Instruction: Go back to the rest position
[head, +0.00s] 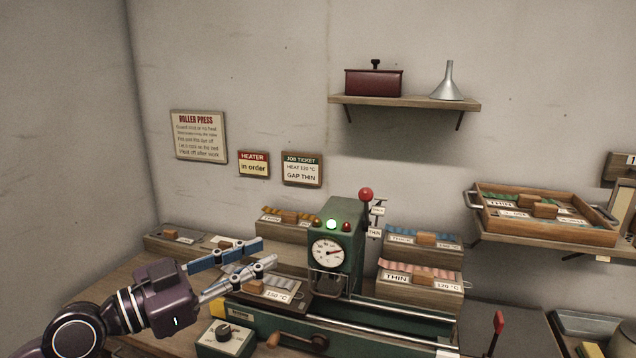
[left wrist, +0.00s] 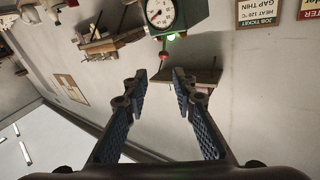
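My left gripper (head: 268,254) is in the lower left of the head view, above the left part of the bench and to the left of the green roller press (head: 343,232). Its two fingers are spread with nothing between them. In the left wrist view the open fingers (left wrist: 160,80) show empty, with the press's dial (left wrist: 160,12) beyond them. The press has a lit green lamp, a dial and a lever with a red knob (head: 366,194). My right gripper is not in view.
Wooden boxes with cards stand on the bench (head: 120,283), including a 120 °C box (head: 420,292) right of the press. A control box with a knob (head: 226,338) sits below my left gripper. A wall shelf (head: 405,102) holds a red box and a funnel. A tray (head: 545,231) rests at right.

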